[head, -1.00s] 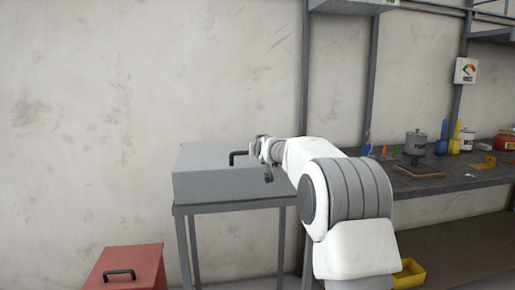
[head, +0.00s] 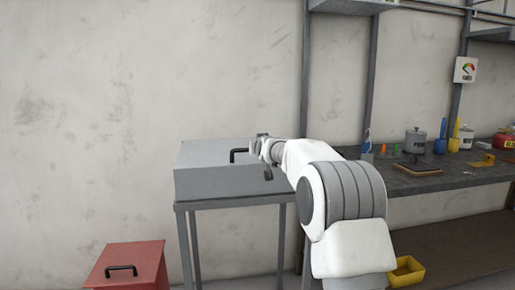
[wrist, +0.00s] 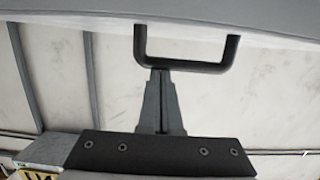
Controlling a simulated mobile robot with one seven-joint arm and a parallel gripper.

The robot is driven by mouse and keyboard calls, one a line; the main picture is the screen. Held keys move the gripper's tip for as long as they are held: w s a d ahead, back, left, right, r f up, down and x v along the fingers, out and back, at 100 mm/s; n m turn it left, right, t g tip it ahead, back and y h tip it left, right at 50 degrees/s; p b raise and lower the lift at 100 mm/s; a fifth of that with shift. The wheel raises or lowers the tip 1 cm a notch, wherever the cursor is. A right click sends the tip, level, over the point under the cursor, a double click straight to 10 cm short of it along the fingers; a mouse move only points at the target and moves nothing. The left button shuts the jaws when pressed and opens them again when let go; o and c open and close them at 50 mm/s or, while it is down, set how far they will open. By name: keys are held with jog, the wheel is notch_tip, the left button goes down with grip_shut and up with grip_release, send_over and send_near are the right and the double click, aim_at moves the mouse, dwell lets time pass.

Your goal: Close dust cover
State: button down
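The dust cover (head: 215,182) is a grey box-like cover on a grey metal stand, with a black bar handle (head: 237,152) on its front. In the head view its top looks flat and level; I cannot tell whether it is fully closed. In the wrist view the cover's underside or face (wrist: 60,18) fills the top edge, and the handle hangs across the middle (wrist: 195,66). My gripper (wrist: 160,73) has its dark fingers together, tips at the handle's bar. The bar does not visibly pass between them. In the head view my gripper (head: 266,160) is small beside the cover's right part.
A red box (head: 130,262) with a black handle stands low at the left. A dark workbench (head: 450,177) at the right holds a grey pot (head: 415,142), bottles and small parts. A yellow bin (head: 407,272) is below it.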

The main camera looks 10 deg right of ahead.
notch_tip(320, 180, up, 4)
jog(key=p, duration=0.2)
jog(key=s+f, duration=0.7)
jog(key=f, duration=0.1)
jog(key=s+a+r+g, duration=0.1)
jog(key=s+a+g, duration=0.1)
jog(key=s, duration=0.9)
jog(key=s+a+r+g, duration=0.1)
jog(key=s+g, duration=0.1)
jog(key=s, duration=0.8)
jog(key=s+f+g, duration=0.2)
jog(key=s+f, duration=0.1)
jog(key=s, duration=0.7)
jog(key=s+f+g, duration=0.2)
jog(key=s+f, duration=0.1)
jog(key=s, duration=0.6)
jog(key=s+f+g, duration=0.2)
jog(key=s+f, duration=0.2)
jog(key=s, duration=0.6)
notch_tip(320, 180, up, 23)
jog(key=p, duration=2.1)
jog(key=shift+w+d+f+p, duration=0.15)
jog(key=shift+w+f+p, duration=0.1)
jog(key=shift+p, duration=0.1)
